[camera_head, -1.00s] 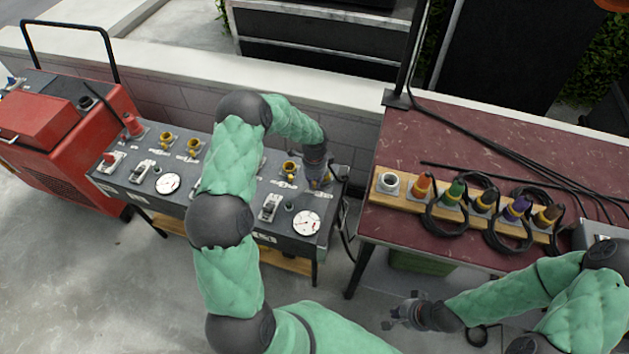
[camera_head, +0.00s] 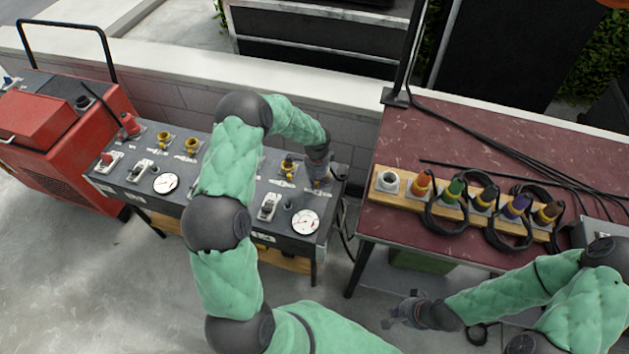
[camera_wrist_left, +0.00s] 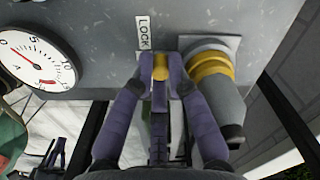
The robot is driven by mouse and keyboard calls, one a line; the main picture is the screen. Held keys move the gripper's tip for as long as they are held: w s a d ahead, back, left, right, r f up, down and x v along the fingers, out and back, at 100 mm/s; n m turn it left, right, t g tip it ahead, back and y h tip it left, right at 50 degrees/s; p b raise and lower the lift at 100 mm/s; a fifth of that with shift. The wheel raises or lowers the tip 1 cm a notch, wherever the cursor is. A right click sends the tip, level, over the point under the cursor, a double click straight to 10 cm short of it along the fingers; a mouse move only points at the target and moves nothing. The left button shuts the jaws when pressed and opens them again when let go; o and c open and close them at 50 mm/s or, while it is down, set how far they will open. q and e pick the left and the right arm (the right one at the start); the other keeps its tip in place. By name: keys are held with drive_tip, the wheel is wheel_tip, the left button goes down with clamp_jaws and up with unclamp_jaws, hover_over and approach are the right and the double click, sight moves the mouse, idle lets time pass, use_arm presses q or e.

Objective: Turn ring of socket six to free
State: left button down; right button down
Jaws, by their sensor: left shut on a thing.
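My left gripper (camera_wrist_left: 160,62) is shut on a small yellow lug (camera_wrist_left: 160,72) beside a white LOCK label (camera_wrist_left: 144,33). Right of it in the wrist view, touching or nearly so, is a socket with a yellow ring (camera_wrist_left: 209,66) and a grey body (camera_wrist_left: 222,105). The fingers hide whether lug and ring join. In the head view, my left gripper (camera_head: 319,178) is at the right end of the grey panel (camera_head: 190,210) and hides most of the socket there. My right gripper (camera_head: 404,312) is open and empty, low in front of the dark red table.
A yellow-ringed socket (camera_head: 288,172) is just left of my left gripper, with a white gauge (camera_head: 305,222) in front. The dark red table (camera_head: 440,130) holds a wooden rail (camera_head: 400,203) with several coloured plugs and cables. A red machine (camera_head: 50,150) stands left.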

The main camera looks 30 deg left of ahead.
use_arm(q)
drive_tip(key=d+n, duration=0.1)
drive_tip(key=n, duration=0.1)
drive_tip(key=d+n+b, duration=0.1)
drive_tip(key=n, duration=0.1)
drive_tip(key=shift+w, duration=0.2)
drive_tip(key=shift+w+d+n+b, duration=0.15)
drive_tip(key=shift+d+n, duration=0.1)
drive_tip(key=shift+n, duration=0.45)
drive_tip(key=shift+w+d+n+b, duration=0.15)
drive_tip(key=shift+d+n, duration=0.1)
drive_tip(key=shift+n, duration=0.45)
drive_tip(key=c, duration=1.2)
unclamp_jaws()
wheel_tip(320, 180, up, 12)
